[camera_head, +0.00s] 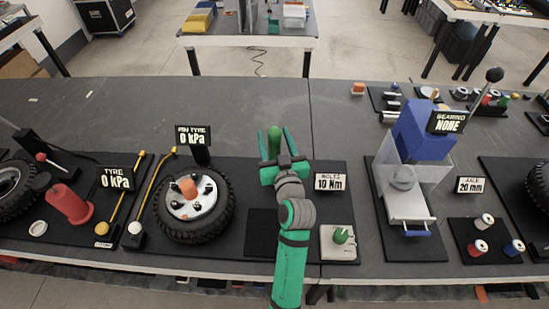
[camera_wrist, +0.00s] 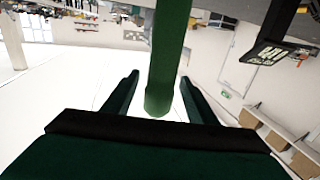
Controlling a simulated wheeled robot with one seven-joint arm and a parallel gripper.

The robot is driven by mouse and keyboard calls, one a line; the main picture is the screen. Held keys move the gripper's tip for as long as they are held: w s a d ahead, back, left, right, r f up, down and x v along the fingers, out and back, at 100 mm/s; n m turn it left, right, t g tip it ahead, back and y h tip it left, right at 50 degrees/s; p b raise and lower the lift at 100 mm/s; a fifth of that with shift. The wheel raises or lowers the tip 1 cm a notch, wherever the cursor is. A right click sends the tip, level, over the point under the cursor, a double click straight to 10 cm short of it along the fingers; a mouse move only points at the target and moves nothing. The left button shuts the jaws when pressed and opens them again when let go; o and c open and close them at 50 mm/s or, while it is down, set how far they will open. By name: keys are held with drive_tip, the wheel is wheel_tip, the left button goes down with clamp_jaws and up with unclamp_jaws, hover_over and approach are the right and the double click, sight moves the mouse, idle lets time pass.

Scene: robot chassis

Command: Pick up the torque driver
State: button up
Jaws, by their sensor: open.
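The torque driver appears to be the green cylinder (camera_head: 274,138) at the far edge of the black mat in the head view. It also shows in the wrist view (camera_wrist: 168,55), where its rounded end lies between my fingers. My gripper (camera_head: 277,146) is open, with one finger on each side of the green cylinder. In the wrist view, gaps show between the cylinder and both fingers (camera_wrist: 159,80). The cylinder's lower part is hidden behind my gripper in the head view.
A wheel (camera_head: 222,221) with bolts lies left of my arm. A "10 Nm" sign (camera_head: 330,183) stands close to the right, with a white block (camera_head: 330,248) bearing a green piece nearer me. A blue and white press (camera_head: 423,135) stands further right. The grey table behind is clear.

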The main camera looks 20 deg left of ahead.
drive_tip(key=shift+x, duration=1.75)
drive_tip(key=c, duration=1.3)
drive_tip(key=shift+o, duration=0.2)
drive_tip(key=shift+w, duration=0.15)
drive_tip(key=shift+d+r, duration=0.25)
drive_tip(key=shift+r, duration=0.05)
wheel_tip(320, 180, up, 19)
drive_tip(key=shift+s+a+f, duration=0.2)
drive_tip(key=shift+a+f, duration=0.05)
drive_tip(key=shift+a, duration=0.05)
